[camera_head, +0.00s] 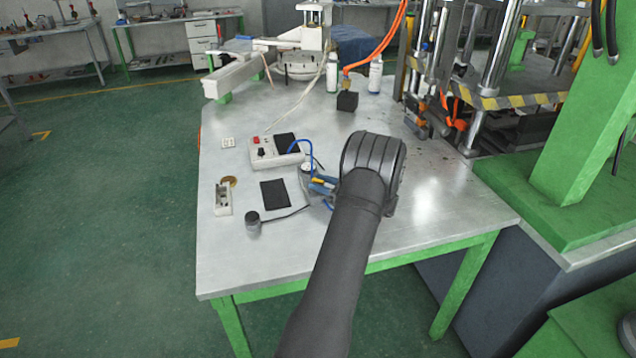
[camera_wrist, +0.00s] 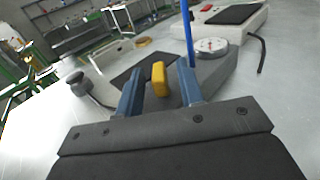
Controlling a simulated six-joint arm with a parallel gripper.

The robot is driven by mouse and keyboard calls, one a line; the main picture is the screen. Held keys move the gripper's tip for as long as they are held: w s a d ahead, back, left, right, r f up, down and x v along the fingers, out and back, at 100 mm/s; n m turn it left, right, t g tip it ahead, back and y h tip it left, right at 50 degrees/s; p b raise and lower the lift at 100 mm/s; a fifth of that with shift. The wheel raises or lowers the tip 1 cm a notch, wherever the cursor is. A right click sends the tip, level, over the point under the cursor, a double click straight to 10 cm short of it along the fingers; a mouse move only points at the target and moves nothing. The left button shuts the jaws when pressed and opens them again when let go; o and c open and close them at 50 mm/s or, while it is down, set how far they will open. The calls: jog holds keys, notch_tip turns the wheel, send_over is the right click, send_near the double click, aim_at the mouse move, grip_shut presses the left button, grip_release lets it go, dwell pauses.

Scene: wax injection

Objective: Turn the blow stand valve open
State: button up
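The valve's yellow handle (camera_wrist: 159,79) stands upright between the two blue fingers of my gripper (camera_wrist: 160,67) in the wrist view. A gap shows on each side of it, so the gripper looks open around the handle, not clamped. The grey blow stand (camera_wrist: 216,70) lies just beyond, with a round white gauge (camera_wrist: 211,46) and a blue hose (camera_wrist: 188,28) rising from it. In the head view the gauge (camera_head: 308,168) shows left of my arm. My wrist hides most of the stand there, and the blue fingers (camera_head: 322,185) show only partly.
A white control box (camera_head: 275,151), black pad (camera_head: 274,194), black round knob (camera_head: 253,218) and small white block (camera_head: 222,199) lie left of my gripper. Bottles (camera_head: 332,73), a black cube (camera_head: 347,101) and a press (camera_head: 480,90) stand farther back. The table's front is clear.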

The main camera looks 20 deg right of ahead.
jog(key=shift+w+a, duration=0.4)
grip_shut()
jog(key=shift+n+g+y, duration=0.3)
jog(key=n+g+y, duration=0.2)
jog(key=g, duration=0.1)
jog(key=shift+n, duration=0.3)
jog(key=shift+n+g+y, duration=0.5)
jog(key=shift+n+g, duration=0.4)
jog(key=shift+g, duration=0.55)
jog(key=shift+n+g+y, duration=0.5)
jog(key=shift+n+g, duration=0.4)
jog(key=shift+g, duration=0.55)
jog(key=shift+a+g, duration=0.1)
jog(key=shift+g, duration=0.2)
